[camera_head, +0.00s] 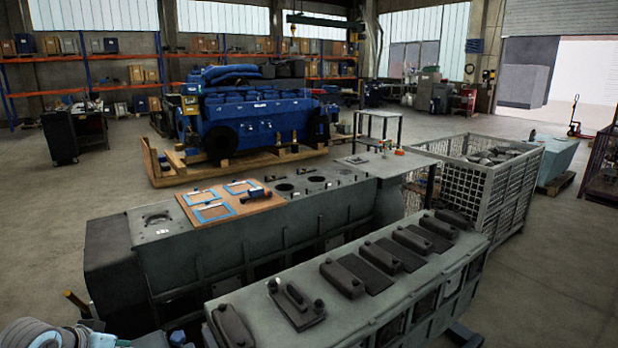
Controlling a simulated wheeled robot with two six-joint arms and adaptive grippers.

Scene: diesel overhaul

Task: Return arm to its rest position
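A grey and black rounded part shows at the bottom left corner, cut off by the picture's edge; it looks like part of my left arm, and no fingers can be made out on it. My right arm and both grippers are out of view. A long grey engine block (260,238) lies ahead, with round openings along its top.
A nearer grey engine housing (400,302) carries several dark covers, including one (342,278). A wire-mesh crate (475,195) with dark parts stands at right. A blue engine (255,112) sits on a wooden pallet behind. Open floor (565,265) lies at right.

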